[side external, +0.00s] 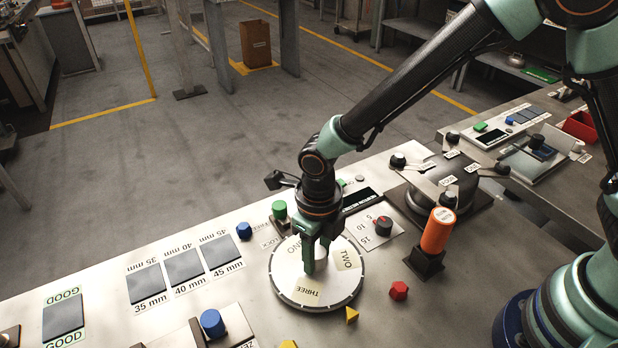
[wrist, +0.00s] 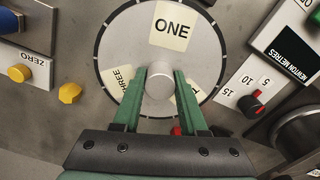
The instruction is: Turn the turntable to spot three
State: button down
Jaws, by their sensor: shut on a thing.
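The turntable (side external: 325,302) is a round pale disc with a dark rim, set on the steel bench. It also shows in the wrist view (wrist: 121,38). Its labels read ONE (wrist: 171,25), THREE (wrist: 122,78) and TWO (side external: 346,260). ONE lies at the far side, THREE at the near side and TWO at the right in the side view. My gripper (side external: 309,268) points down over the disc's middle. In the wrist view my gripper (wrist: 159,88) is shut on the round metal centre knob (wrist: 159,80). A finger partly hides the TWO label there.
A yellow wedge (side external: 352,315) and a red hexagonal piece (side external: 398,291) lie near the disc. A green knob (side external: 279,209) stands behind it. A numbered dial (side external: 382,225) and an orange cylinder (side external: 438,230) stand to the right. Blank marked pads (side external: 184,267) lie left.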

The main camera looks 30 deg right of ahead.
aim_at(317, 251)
jog(key=shift+r, duration=0.1)
jog(key=shift+c, duration=2.2)
grip_release()
notch_tip(317, 251, up, 12)
